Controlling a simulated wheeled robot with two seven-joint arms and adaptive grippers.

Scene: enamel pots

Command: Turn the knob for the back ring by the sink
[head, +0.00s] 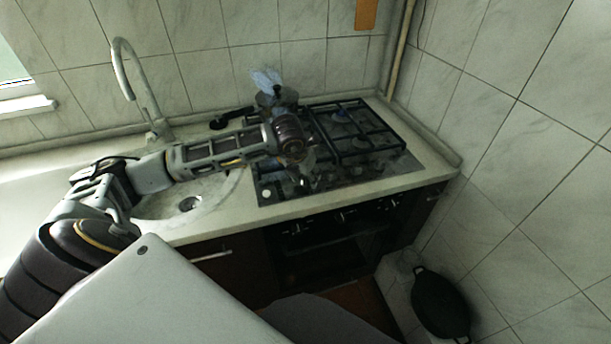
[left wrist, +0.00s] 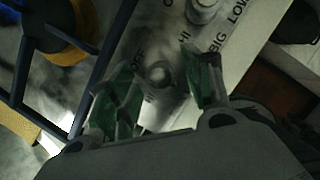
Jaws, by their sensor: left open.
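My left arm reaches in from the left across the sink (head: 165,203) to the front left part of the black gas hob (head: 390,165). My left gripper (head: 300,182) is low over the hob's control strip and is open. A second knob (left wrist: 203,10) shows farther up the strip. Printed letters lie around the knobs. The gripper and wrist hide part of the hob in the head view. My right gripper is not in view.
Black pan grates (head: 345,130) cover the hob. A dark pot (head: 277,99) with a bluish thing on top stands at the back left. The tap (head: 125,65) rises behind the sink. A tiled wall closes the right side. An oven (head: 330,250) is below.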

